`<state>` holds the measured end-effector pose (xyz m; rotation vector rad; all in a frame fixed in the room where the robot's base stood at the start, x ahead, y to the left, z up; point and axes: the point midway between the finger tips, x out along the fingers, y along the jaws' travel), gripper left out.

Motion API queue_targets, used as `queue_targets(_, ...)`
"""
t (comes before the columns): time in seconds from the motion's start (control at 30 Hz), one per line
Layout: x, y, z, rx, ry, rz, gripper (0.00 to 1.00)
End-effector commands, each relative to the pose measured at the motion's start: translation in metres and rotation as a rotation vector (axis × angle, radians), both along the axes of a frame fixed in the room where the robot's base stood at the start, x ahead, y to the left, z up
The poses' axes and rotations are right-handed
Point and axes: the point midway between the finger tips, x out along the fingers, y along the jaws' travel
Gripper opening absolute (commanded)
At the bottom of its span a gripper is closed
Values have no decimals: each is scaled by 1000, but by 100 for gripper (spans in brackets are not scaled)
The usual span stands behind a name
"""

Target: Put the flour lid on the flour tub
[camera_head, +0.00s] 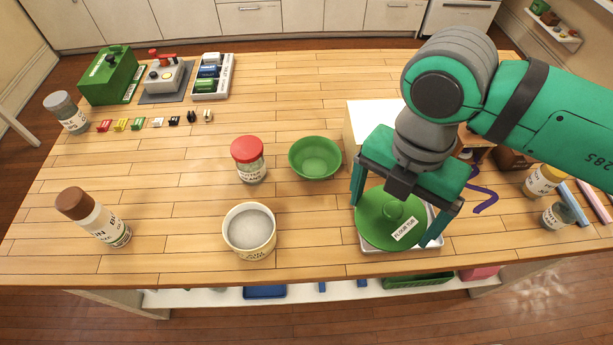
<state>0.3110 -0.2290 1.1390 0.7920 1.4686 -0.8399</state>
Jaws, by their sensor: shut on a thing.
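The green round lid (376,222) has a knob on top and a white label that seems to read "FLOUR TUB". My gripper (392,224) comes down over it, with one finger at its left rim and one at its right rim, shut on it. The lid is over a pale metal tray (443,243); I cannot tell whether it touches the tray. A white open tub (249,250) with pale contents stands upright to the left, near the table's front edge. Its label is too small to read, and nothing covers its top.
A green bowl (315,158) and a red-lidded jar (248,160) stand behind the tub. A brown-capped bottle (94,217) is at the left. A white box (370,122) is behind my gripper. Jars stand at the right. The wood between tub and tray is clear.

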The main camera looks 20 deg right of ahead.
Motion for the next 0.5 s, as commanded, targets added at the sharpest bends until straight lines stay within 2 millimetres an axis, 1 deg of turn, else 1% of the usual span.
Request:
queue_targets(0.03, 14, 11, -2, 8, 2, 60, 57)
queue_targets(0.2, 52, 45, -7, 31, 8, 242, 57)
queue_targets(0.27, 64, 59, -9, 38, 10, 305, 57)
queue_targets(0.37, 84, 84, -12, 51, 16, 416, 57)
queue_targets(0.5, 107, 124, -17, 68, 26, 570, 57)
